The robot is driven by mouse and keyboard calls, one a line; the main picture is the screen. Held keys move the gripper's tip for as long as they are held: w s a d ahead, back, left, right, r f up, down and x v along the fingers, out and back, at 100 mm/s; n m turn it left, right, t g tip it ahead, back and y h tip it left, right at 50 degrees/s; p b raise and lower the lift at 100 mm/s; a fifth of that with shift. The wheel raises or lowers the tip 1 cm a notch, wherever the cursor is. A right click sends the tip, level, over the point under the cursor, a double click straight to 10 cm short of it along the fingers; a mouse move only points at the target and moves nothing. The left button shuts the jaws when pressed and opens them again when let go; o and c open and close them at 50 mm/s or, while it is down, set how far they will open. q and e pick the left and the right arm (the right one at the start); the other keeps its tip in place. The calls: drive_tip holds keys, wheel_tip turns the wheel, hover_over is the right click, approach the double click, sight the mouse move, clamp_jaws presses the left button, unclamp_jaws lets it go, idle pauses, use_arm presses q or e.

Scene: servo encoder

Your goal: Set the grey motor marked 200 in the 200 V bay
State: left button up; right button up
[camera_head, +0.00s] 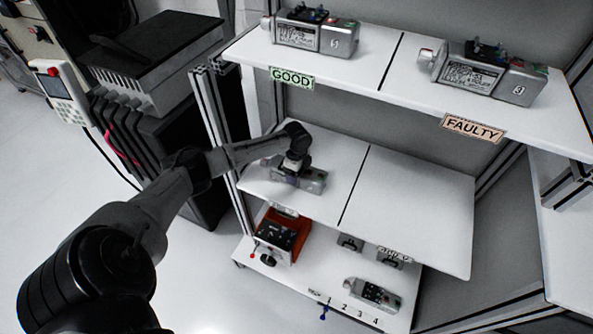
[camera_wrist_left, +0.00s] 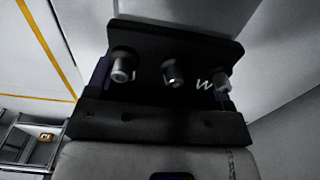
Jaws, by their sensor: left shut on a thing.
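My left gripper (camera_head: 294,166) is over the left bay of the middle shelf (camera_head: 420,200), shut on a grey motor (camera_head: 310,182). The motor lies on its side at or just above the white surface; I cannot tell if it touches. Its marking is not readable. In the left wrist view the motor's grey body (camera_wrist_left: 150,162) fills the bottom, with a black terminal plate with three metal posts and a white "W" above it. My right gripper is out of view.
The top shelf holds a grey motor by the GOOD label (camera_head: 291,78) and another by the FAULTY label (camera_head: 472,128). A dark line divides the middle shelf; its right bay is empty.

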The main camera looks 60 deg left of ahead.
use_arm(q)
drive_tip(key=o, duration=1.5)
drive_tip(key=shift+f, duration=0.1)
drive_tip(key=o, duration=0.3)
drive_tip(key=shift+o, duration=0.2)
